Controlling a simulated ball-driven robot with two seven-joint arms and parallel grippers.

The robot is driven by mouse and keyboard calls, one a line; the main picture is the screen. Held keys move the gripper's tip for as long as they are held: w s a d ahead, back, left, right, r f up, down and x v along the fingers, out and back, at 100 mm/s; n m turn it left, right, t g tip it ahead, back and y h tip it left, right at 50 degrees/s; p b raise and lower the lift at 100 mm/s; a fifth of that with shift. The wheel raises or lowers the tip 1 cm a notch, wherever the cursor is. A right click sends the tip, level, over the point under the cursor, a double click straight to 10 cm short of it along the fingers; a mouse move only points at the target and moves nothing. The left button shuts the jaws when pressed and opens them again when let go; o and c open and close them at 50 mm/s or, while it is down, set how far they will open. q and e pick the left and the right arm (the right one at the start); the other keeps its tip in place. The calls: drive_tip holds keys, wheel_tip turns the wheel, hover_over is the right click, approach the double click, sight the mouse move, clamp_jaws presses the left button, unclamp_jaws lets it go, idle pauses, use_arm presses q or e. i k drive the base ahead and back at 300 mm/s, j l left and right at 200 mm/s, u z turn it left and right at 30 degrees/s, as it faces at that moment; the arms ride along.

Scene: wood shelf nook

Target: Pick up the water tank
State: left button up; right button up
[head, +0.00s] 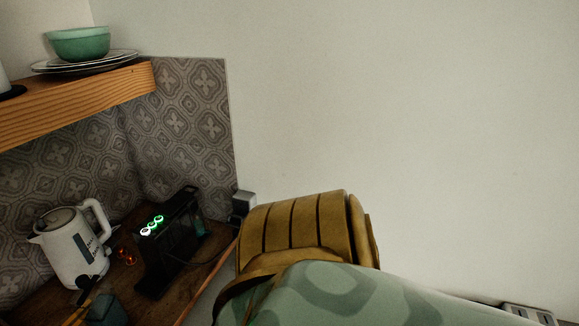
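A black machine (168,243) with glowing green round buttons on top stands on the wooden counter at the lower left. I cannot make out a separate water tank on it; a small teal patch shows at its right side. A dark and grey-green part (100,305) at the bottom left edge, below the kettle, looks like the end of my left gripper, but its fingers are too dark and cut off to read. My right arm, pale green and gold, fills the bottom middle; its gripper is not seen.
A white kettle (70,250) stands left of the machine. Small orange glowing spots (126,257) lie between them. A wooden shelf (75,100) above holds plates (85,64) and a green bowl (78,43). A grey box (244,200) and cable are right of the machine.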

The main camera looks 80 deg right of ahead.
sight(95, 302)
drive_tip(key=z, duration=1.25)
